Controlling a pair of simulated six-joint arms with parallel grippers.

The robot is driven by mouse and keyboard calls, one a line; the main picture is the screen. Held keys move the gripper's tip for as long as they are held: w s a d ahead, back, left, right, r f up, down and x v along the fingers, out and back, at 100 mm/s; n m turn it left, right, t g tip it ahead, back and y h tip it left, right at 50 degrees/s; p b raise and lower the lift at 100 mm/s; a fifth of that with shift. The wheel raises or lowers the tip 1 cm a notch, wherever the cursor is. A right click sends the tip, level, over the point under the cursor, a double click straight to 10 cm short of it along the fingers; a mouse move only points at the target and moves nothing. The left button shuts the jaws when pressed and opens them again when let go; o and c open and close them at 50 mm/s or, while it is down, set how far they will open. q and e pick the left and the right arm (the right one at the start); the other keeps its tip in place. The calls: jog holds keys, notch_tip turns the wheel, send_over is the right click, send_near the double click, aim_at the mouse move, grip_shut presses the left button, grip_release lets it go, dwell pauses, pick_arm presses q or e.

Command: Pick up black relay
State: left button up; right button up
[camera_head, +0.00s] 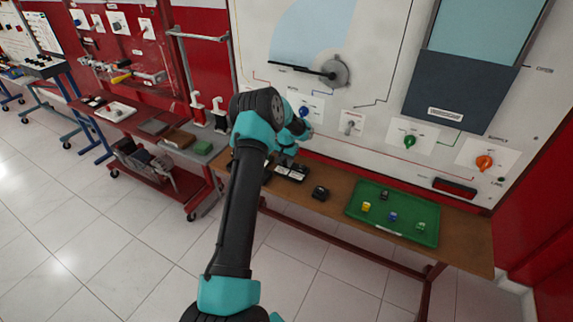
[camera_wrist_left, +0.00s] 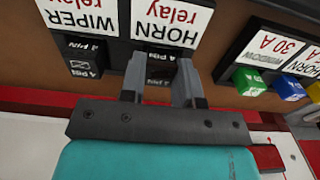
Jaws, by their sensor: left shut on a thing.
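My left gripper (camera_wrist_left: 160,82) is shut on a black relay (camera_wrist_left: 161,66) marked 4 PIN. The relay is at the HORN relay label (camera_wrist_left: 172,22) of a dark holder; I cannot tell whether it is seated or lifted slightly. A second black relay (camera_wrist_left: 86,55), also marked 4 PIN, stands beside it at the WIPER relay label (camera_wrist_left: 82,15). In the head view, my left gripper (camera_head: 285,162) is over the dark labelled holder (camera_head: 293,172) on the table, and my arm partly hides it. My right gripper is not in view.
A black block (camera_head: 320,192) lies on the wooden table (camera_head: 335,212). A green tray (camera_head: 408,205) to the right holds small yellow, blue, green and black pieces. The trainer panel (camera_head: 385,120) rises behind. In the wrist view, a fuse holder (camera_wrist_left: 240,55) with coloured fuses is at the right.

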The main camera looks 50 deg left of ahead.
pick_arm(q)
jog(key=shift+r, duration=0.5)
notch_tip(320, 180, up, 3)
jog(key=shift+d+f, duration=0.1)
jog(key=s+d, duration=0.3)
jog(key=d, duration=0.1)
jog(key=s+d, duration=0.4)
jog(key=s+d+r, duration=0.1)
jog(key=s+d, duration=0.2)
jog(key=d, duration=0.1)
jog(key=shift+s+r, duration=0.1)
jog(key=shift+s, duration=0.2)
jog(key=shift+a+r, duration=0.1)
jog(key=shift+r, duration=2.95)
